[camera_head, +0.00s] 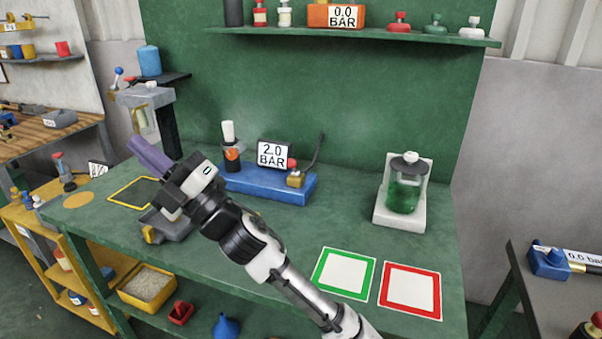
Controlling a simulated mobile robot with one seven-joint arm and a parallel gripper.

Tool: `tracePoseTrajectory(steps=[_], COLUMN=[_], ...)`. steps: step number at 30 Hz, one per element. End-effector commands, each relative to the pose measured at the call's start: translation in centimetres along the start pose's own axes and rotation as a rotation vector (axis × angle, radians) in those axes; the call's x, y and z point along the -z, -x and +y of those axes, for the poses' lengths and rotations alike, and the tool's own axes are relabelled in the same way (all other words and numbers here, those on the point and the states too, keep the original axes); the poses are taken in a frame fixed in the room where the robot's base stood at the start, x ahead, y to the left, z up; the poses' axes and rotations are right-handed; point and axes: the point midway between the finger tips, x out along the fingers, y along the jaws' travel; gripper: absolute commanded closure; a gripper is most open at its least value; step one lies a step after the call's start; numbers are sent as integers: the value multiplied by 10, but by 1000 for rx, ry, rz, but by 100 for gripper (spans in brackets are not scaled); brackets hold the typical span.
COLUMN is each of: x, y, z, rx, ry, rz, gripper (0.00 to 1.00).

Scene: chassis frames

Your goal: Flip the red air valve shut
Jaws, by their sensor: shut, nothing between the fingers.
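A blue base (262,186) stands on the green bench near the back wall, with a white "2.0 BAR" sign (274,154) on it. At its right end is a brass block (296,180) with a small red part (292,163) on top, which looks like the air valve. A dark curved hose or lever rises beside it. Whether the valve is open or shut cannot be told. My gripper (137,147), with purple fingers, is shut and empty. It is left of the blue base, apart from the valve, pointing to the upper left.
A clear jar of green liquid (405,192) on a white stand is at the right. Green (343,291) and red (438,292) bordered squares lie at the front. A grey press (146,97) stands at the back left. A shelf (360,34) hangs above.

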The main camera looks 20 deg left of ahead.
Motion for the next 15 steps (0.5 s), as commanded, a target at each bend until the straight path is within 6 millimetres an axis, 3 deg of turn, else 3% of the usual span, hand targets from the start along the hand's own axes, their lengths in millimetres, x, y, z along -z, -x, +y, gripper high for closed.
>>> tracePoseTrajectory(steps=[1, 6, 8, 12, 15], x=[-32, -118, -146, -203, -231], y=[19, 93, 125, 211, 272], z=[-4, -14, -13, -4, 7], rx=[55, 223, 284, 426, 516], ry=[69, 251, 310, 430, 495], rz=[-55, -211, -268, -402, -487], gripper=[100, 100, 100, 100, 100])
